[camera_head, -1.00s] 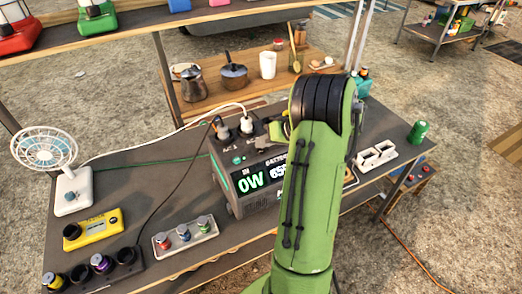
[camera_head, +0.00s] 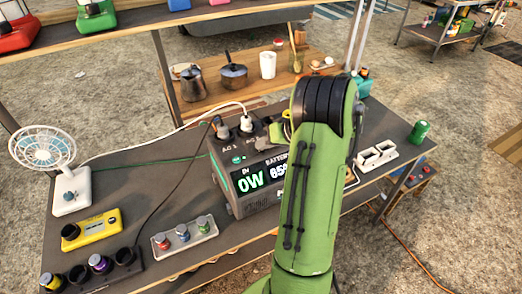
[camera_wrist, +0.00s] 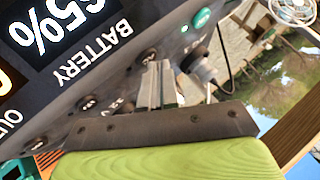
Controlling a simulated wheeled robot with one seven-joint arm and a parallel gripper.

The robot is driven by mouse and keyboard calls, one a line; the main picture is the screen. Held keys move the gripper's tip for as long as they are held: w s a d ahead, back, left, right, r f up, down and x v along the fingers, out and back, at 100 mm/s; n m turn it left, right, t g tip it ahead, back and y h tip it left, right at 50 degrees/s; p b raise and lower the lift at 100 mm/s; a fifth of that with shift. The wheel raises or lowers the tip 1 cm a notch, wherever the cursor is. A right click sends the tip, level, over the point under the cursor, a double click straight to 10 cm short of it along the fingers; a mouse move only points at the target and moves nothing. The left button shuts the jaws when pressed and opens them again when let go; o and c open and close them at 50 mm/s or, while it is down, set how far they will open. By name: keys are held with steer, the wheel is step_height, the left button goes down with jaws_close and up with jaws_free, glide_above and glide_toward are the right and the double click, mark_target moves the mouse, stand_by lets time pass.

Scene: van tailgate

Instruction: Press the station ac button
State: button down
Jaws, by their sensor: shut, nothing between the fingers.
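The power station (camera_head: 236,197) stands on the grey table, its lit display reading 0W and a battery figure. It also fills the upper left of the wrist view (camera_wrist: 110,70), showing 65%. A lit green button (camera_wrist: 202,18) is on its panel, and a row of dark round buttons runs below the display, one (camera_wrist: 148,55) beside my fingertips. I cannot read which is the AC button. My gripper (camera_wrist: 157,72) is shut and empty, its fingertips close to the panel; contact cannot be told. In the head view my arm hides the gripper and the station's right part.
Plugs (camera_head: 246,124) with cables stand in the station's top. A white socket block (camera_head: 377,155) and green can (camera_head: 419,131) are to the right.

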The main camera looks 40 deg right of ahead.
mark_target(264, 151)
steer(key=shift+f, duration=0.2)
steer(key=shift+r+p, duration=0.35)
steer(key=shift+r, duration=0.3)
step_height(264, 151, up, 6)
steer(key=p, duration=0.4)
steer(key=shift+p, duration=0.35)
